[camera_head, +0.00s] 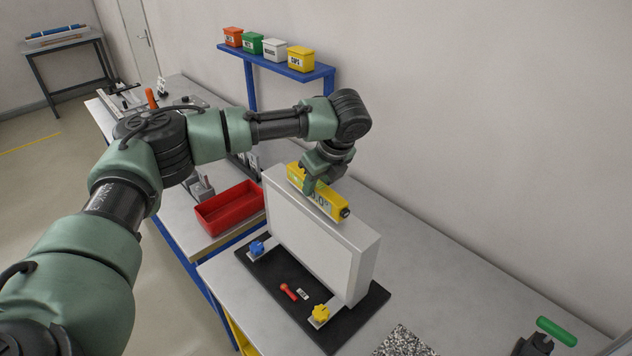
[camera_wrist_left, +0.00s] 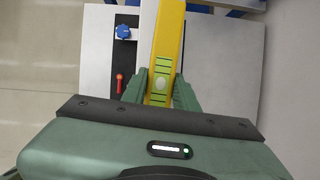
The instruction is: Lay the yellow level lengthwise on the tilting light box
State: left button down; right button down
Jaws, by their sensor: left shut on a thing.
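The yellow level (camera_head: 328,204) is at the top edge of the light box (camera_head: 314,243), running along its length. I cannot tell whether it touches the top or hangs just above it. The light box is a pale upright slab on a black base (camera_head: 354,325). My left gripper (camera_head: 314,184) is shut on the level from above. In the left wrist view the level (camera_wrist_left: 167,50) runs up between the fingers of my left gripper (camera_wrist_left: 158,92), over the light box (camera_wrist_left: 201,47). My right gripper is not in view.
A blue knob (camera_head: 257,247), a yellow knob (camera_head: 320,313) and a small red piece (camera_head: 288,291) are at the base's front. A red bin (camera_head: 230,207) stands to the left. A blue shelf (camera_head: 276,63) with small bins is behind. The table right of the box is mostly clear.

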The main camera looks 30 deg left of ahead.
pick_arm(q)
jog(key=shift+f, duration=0.25)
jog(key=c, duration=1)
grip_release()
jog(key=shift+s+d+r+b, duration=0.1)
jog(key=shift+d+r+b, duration=0.1)
jog(key=shift+r+b, duration=0.2)
jog(key=b+v, duration=0.2)
jog(key=v, duration=0.4)
jog(key=shift+d+r, duration=0.1)
jog(key=shift+r, duration=0.05)
jog(key=shift+s+r, duration=0.1)
jog(key=shift+r, duration=0.2)
